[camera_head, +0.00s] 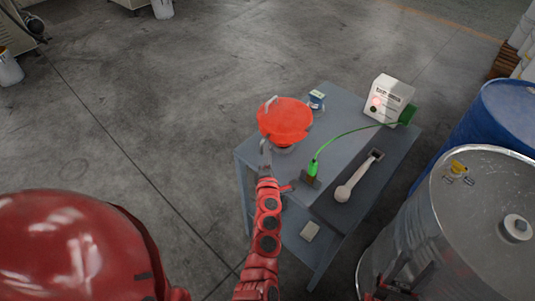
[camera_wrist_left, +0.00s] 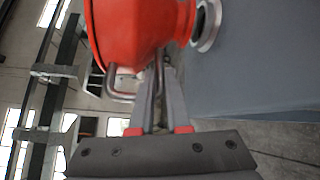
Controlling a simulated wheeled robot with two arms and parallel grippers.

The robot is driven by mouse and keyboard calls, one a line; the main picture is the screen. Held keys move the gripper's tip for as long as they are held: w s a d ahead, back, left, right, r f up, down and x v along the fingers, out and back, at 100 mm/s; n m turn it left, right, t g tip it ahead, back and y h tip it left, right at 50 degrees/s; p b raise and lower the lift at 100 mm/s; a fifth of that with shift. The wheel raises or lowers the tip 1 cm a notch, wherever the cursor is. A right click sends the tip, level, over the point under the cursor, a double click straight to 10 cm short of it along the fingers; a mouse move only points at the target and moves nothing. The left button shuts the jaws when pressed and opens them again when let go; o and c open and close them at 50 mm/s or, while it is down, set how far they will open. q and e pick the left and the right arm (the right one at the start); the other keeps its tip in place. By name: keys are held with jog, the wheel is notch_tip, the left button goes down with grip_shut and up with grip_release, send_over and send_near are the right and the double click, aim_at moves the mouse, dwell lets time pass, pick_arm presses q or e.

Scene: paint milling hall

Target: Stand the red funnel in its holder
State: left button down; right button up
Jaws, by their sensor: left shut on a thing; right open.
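The red funnel (camera_head: 287,118) is over the far left part of the grey table, with a metal handle on its rim. My left gripper (camera_head: 265,150) is shut on the funnel at its near side. In the left wrist view the fingers (camera_wrist_left: 160,75) reach the funnel (camera_wrist_left: 140,30) by a bent metal handle (camera_wrist_left: 120,97). A metal ring (camera_wrist_left: 207,25), which looks like the holder, is close beside the funnel's narrow end; I cannot tell whether they touch. In the head view the funnel mostly hides what is under it. My right gripper (camera_head: 397,288) is open and empty at the bottom, before the steel drum.
The table (camera_head: 245,170) also carries a small blue-labelled jar (camera_head: 316,99), a white box with a red light (camera_head: 388,100), a green-handled tool with a cable (camera_head: 313,168) and a pale ladle-like tool (camera_head: 352,182). A steel drum (camera_head: 480,215) and a blue drum (camera_head: 510,110) stand at right.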

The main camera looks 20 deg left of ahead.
pick_arm(q)
jog(key=shift+f+b, duration=1)
jog(key=shift+b, duration=0.1)
jog(key=c, duration=0.8)
grip_release()
jog(key=shift+s+d, duration=0.1)
jog(key=b+v, duration=0.3)
jog(key=v, duration=1.4)
jog(key=shift+s+d, duration=0.1)
